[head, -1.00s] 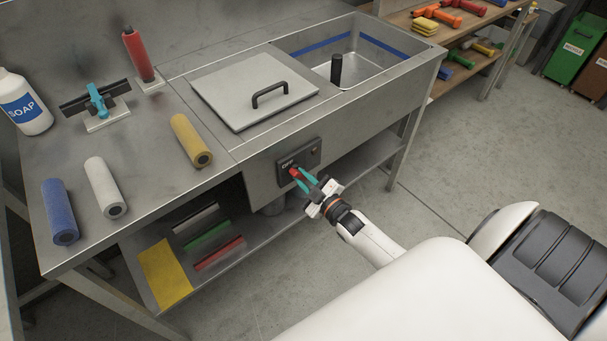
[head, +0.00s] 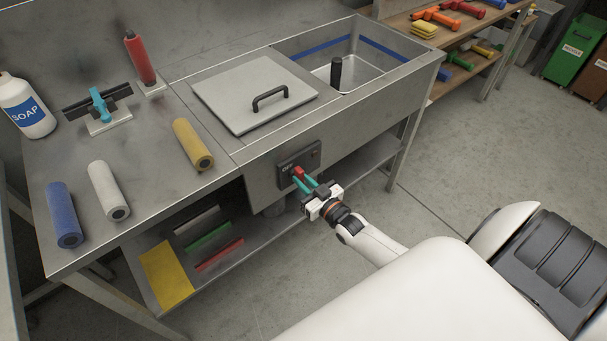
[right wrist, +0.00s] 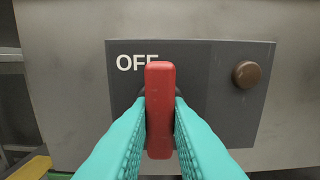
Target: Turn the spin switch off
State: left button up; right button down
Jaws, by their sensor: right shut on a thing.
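The spin switch is a red handle (right wrist: 160,80) on a dark grey panel (right wrist: 130,60) marked OFF at its upper left. In the right wrist view the handle stands upright, with its top just right of the lettering. The panel (head: 311,158) is on the front of the steel sink unit, and the red handle (head: 298,171) shows there too. My right gripper (head: 303,180) has its teal fingers on both sides of the handle and is shut on it. A round brown lamp or button (right wrist: 247,74) sits right of the handle and looks unlit. My left gripper is out of view.
On the steel counter are a lid with a black handle (head: 270,98), a yellow roll (head: 190,140), white and blue rolls, a soap bottle (head: 27,105) and a squeegee. A lower shelf (head: 215,275) runs beneath.

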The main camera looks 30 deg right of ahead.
jog(key=shift+f, duration=0.1)
dwell(0.4)
jog(key=c, duration=1.4)
grip_release()
jog(key=shift+o, duration=0.2)
jog(key=s+d, duration=0.1)
jog(key=s, duration=1.1)
